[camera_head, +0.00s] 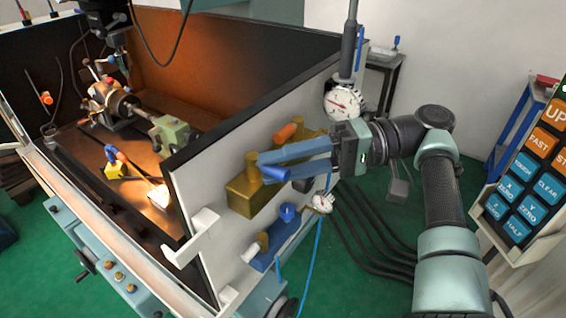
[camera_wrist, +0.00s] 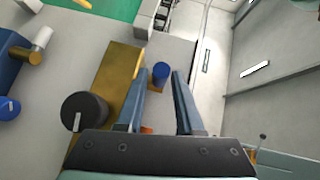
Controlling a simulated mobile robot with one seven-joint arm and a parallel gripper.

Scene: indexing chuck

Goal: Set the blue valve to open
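A blue cylindrical knob (camera_wrist: 160,74) shows in the wrist view beside the brass block (camera_wrist: 112,72); in the head view a blue piece (camera_head: 276,173) sits near the fingers. Lower on the panel is a blue valve body (camera_head: 272,242) with a blue knob (camera_head: 287,212). My gripper (camera_head: 264,164) has its blue fingers pointing left in front of the brass block. In the wrist view my gripper (camera_wrist: 156,72) is open, with the cylinder between the fingertips and a gap on both sides. I cannot tell which blue part is the task's valve, nor any valve's setting.
A black knob with a white mark (camera_wrist: 85,112) is beside my fingers. An orange knob (camera_head: 287,132) sits above the brass block, and a dial gauge (camera_head: 343,102) stands near my wrist. White brackets (camera_head: 195,240) jut from the panel (camera_head: 240,145). Hoses hang below.

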